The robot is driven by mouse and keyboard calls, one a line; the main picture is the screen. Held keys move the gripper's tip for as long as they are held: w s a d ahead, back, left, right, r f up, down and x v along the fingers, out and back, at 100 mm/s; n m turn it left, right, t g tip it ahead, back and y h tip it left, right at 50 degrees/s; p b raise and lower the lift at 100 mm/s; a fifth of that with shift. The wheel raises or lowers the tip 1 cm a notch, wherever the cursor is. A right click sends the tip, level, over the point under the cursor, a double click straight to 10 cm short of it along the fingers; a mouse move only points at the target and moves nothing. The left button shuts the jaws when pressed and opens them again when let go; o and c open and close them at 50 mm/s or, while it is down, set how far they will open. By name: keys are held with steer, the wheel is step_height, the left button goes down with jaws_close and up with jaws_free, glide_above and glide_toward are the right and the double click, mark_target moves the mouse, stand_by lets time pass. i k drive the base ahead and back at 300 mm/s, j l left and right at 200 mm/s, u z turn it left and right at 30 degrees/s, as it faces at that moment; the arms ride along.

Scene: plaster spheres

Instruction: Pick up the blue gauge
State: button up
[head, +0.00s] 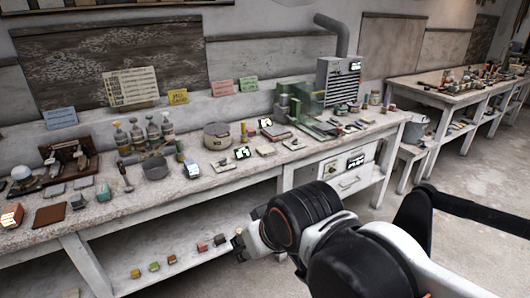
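Nothing stands out clearly as the blue gauge. A small bluish block with a pale face (191,169) stands near the front edge of the workbench (225,178), and a teal item (103,192) lies farther left; both are too small to identify. My gripper (239,246) is in front of the bench, below its top and apart from these items. Its fingers are small and dark against the lower shelf, so I cannot tell whether they are open or shut.
Bottles (153,131), a round pot (217,136) and a green machine (302,103) crowd the bench. Several small coloured blocks (154,266) lie on the lower shelf. A second cluttered bench (455,97) stands right. The floor (461,184) between is clear.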

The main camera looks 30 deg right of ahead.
mark_target(191, 168)
steer(key=i+l, duration=0.3)
steer(key=i, duration=0.2)
steer(key=i+l, duration=0.3)
steer(key=i, duration=0.25)
steer(key=i+l, duration=0.3)
steer(key=i, duration=0.2)
steer(key=u, duration=0.05)
